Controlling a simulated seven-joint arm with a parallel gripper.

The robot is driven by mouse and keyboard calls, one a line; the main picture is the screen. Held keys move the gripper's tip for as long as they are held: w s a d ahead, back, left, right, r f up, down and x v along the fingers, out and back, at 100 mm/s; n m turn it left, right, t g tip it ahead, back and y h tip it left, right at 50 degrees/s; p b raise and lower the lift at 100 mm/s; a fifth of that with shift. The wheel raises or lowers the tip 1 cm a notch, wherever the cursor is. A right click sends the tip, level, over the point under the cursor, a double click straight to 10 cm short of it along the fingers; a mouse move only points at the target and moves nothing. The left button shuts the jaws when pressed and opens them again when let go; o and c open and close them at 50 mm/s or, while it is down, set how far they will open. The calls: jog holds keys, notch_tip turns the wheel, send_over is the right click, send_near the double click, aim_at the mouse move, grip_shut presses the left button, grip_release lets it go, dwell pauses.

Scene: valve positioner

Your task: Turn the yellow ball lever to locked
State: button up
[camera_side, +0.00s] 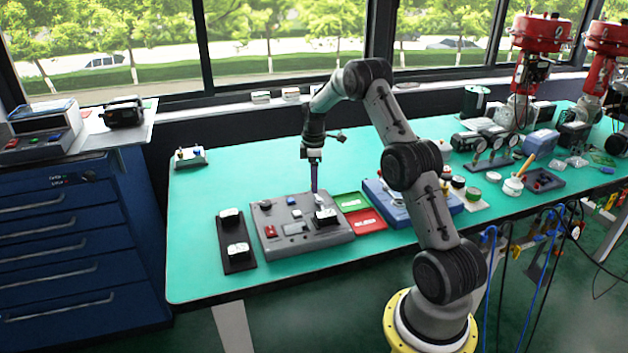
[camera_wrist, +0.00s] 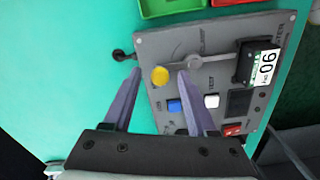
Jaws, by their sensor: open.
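My gripper (camera_wrist: 159,82) is open, with one purple finger on each side of the ball in the picture. I cannot tell whether either finger touches it. In the side view my gripper (camera_side: 314,185) points down over the back of the panel (camera_side: 275,245), and the ball cannot be made out there.
The panel also carries a blue button (camera_wrist: 174,105), a white button (camera_wrist: 211,101), a red switch (camera_wrist: 232,130) and a meter (camera_wrist: 265,65). Green (camera_side: 351,202) and red (camera_side: 366,220) trays lie right of it.

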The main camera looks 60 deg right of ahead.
aim_at(331, 198)
grip_shut()
dwell(0.4)
jog(key=m, duration=0.2)
jog(key=s+d+m, duration=0.1)
jog(key=shift+s+m, duration=0.15)
jog(key=shift+m, duration=0.25)
jog(key=m, duration=0.1)
jog(key=s+m, duration=0.1)
jog(key=m, duration=0.1)
jog(key=shift+s+d+m, duration=0.2)
jog(key=shift+s+m, duration=0.05)
jog(key=shift+m, duration=0.05)
jog(key=s+m, duration=0.1)
jog(key=m, duration=0.2)
jog(key=shift+s+r, duration=0.1)
jog(key=shift+s, duration=0.1)
jog(key=shift+s+a+m, duration=0.1)
jog(key=shift+s+m, duration=0.2)
jog(key=shift+m, duration=0.6)
jog(key=shift+s+a+m, duration=0.1)
jog(key=shift+s+m, duration=0.2)
jog(key=shift+m, duration=0.6)
grip_release()
